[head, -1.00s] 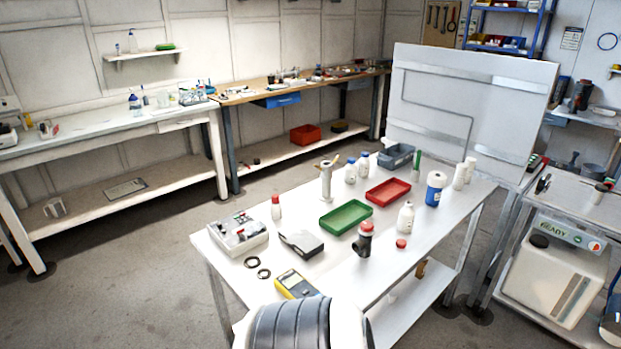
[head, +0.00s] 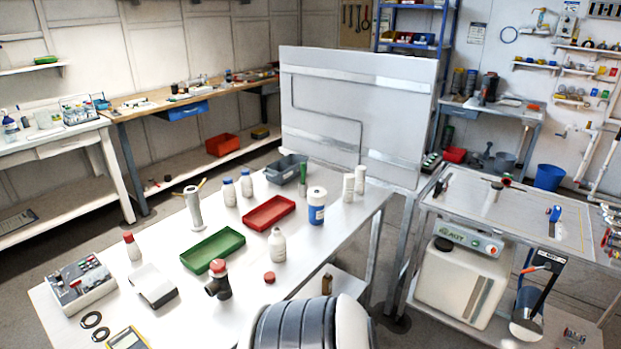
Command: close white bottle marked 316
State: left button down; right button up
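A white bottle without a cap (head: 277,246) stands upright on the white table (head: 330,236). A red cap (head: 269,277) lies on the table in front of it, apart from it. Other white bottles stand nearby: one with a red cap (head: 132,247), two with blue caps (head: 229,192) and (head: 246,184), and two plain white ones (head: 348,188) and (head: 360,180). No marking 316 is legible at this size. A grey and white part of my own body fills the bottom middle. Neither gripper shows.
The table also holds a green tray (head: 213,249), a red tray (head: 269,213), a grey bin (head: 286,168), a blue-and-white container (head: 316,206), a dark fitting with a red top (head: 218,280) and a control box (head: 82,285). A second bench (head: 520,228) stands right.

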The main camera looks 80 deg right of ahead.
aim_at(278, 250)
jog(key=k+l+z, duration=0.2)
jog(key=l, duration=0.2)
jog(key=k+l+z, duration=0.2)
jog(key=l, duration=0.2)
jog(key=l+z, duration=0.25)
jog(key=l, duration=0.15)
